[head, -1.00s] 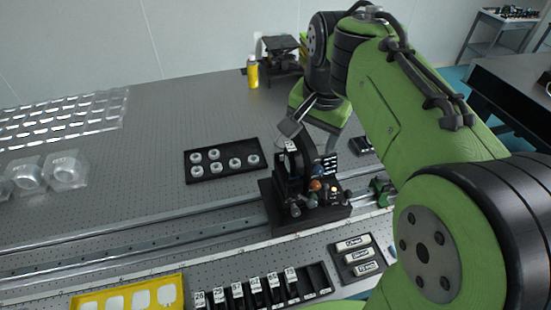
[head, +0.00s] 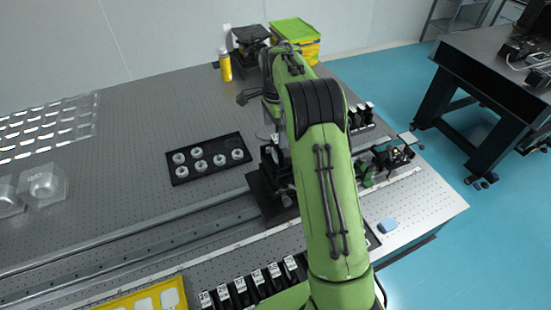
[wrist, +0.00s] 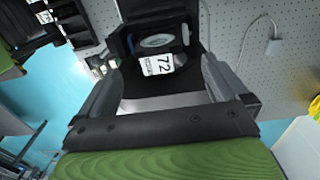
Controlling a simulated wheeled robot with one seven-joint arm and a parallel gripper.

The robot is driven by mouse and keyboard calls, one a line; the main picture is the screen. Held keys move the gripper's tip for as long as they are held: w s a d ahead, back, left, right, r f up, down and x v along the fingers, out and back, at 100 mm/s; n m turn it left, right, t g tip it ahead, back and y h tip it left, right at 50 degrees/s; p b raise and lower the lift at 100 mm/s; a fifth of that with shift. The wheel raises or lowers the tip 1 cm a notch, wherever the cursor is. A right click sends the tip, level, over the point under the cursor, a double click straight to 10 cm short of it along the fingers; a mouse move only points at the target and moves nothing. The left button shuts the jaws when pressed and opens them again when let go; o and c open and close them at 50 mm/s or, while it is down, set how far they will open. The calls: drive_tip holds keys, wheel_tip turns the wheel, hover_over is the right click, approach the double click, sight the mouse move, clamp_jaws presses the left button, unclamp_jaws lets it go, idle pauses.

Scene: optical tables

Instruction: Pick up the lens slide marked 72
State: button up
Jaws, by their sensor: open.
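The lens slide marked 72 (wrist: 157,66) shows in the wrist view as a white label below a pale oval lens (wrist: 157,41). It sits in a black holder (wrist: 130,84). In the head view a dark mount (head: 262,190) stands on the rail, partly behind my arm; its label cannot be read there. My gripper (wrist: 160,56) is open, with one finger on each side of the slide in the wrist picture. I cannot tell whether the fingers touch it. In the head view my arm hides most of the gripper.
A black tray of white rings (head: 208,160) lies left of the mount. A row of labelled slides (head: 240,287) stands at the front, beside a yellow tray (head: 150,299). A yellow bottle (head: 225,66) stands at the back. Much of the table's left middle is bare.

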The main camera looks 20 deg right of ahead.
sight(277, 138)
wheel_tip(277, 138, down, 5)
drive_tip(key=shift+s+f, duration=0.1)
drive_tip(key=shift+f, duration=0.1)
drive_tip(key=shift+r, duration=0.1)
drive_tip(key=c, duration=1.5)
